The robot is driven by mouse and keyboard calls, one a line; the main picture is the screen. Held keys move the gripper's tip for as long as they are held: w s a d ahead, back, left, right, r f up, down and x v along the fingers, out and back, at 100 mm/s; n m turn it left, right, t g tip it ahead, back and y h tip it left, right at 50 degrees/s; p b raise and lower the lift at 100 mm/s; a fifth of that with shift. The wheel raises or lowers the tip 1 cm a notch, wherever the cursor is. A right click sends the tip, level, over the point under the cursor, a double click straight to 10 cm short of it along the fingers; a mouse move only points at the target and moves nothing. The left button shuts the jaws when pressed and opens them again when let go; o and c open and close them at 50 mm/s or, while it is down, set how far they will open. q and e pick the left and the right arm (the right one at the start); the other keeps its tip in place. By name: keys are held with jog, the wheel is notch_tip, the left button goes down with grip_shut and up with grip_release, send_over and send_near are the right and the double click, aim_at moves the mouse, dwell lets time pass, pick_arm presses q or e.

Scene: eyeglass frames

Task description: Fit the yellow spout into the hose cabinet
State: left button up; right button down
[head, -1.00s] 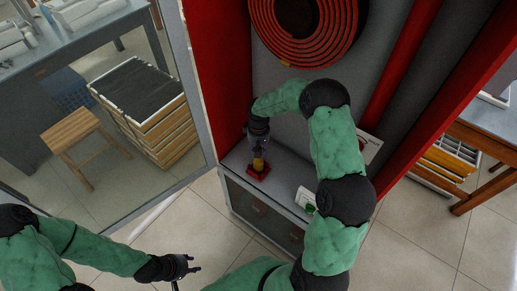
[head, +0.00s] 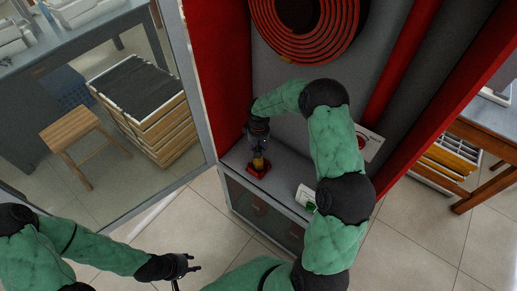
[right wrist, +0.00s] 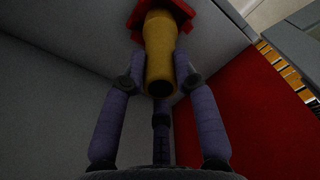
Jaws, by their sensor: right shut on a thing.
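The yellow spout (head: 260,163) stands upright at a red base (head: 258,171) on the ledge inside the red hose cabinet (head: 217,62), at its left end. My right gripper (head: 259,150) is above it, shut on the spout. In the right wrist view the fingers (right wrist: 161,88) close around the yellow spout (right wrist: 159,50), with the red base (right wrist: 168,12) at its far end. Whether the spout is fully seated in the base cannot be told. My left gripper (head: 184,272) is open and empty, low in the head view, outside the cabinet.
A coiled red hose (head: 305,22) hangs at the cabinet's back. A white box with a green mark (head: 307,197) lies on the ledge to the right of the base. The glass door (head: 110,120) stands open at left, with a wooden stool (head: 78,136) visible beyond it.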

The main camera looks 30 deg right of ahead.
jog(key=shift+r, duration=0.4)
jog(key=shift+f, duration=0.35)
dwell(2.1)
jog(key=c, duration=0.9)
grip_release()
jog(key=shift+r, duration=0.1)
jog(key=shift+r+p, duration=2.05)
jog(key=shift+r, duration=1.4)
jog(key=shift+f, duration=0.15)
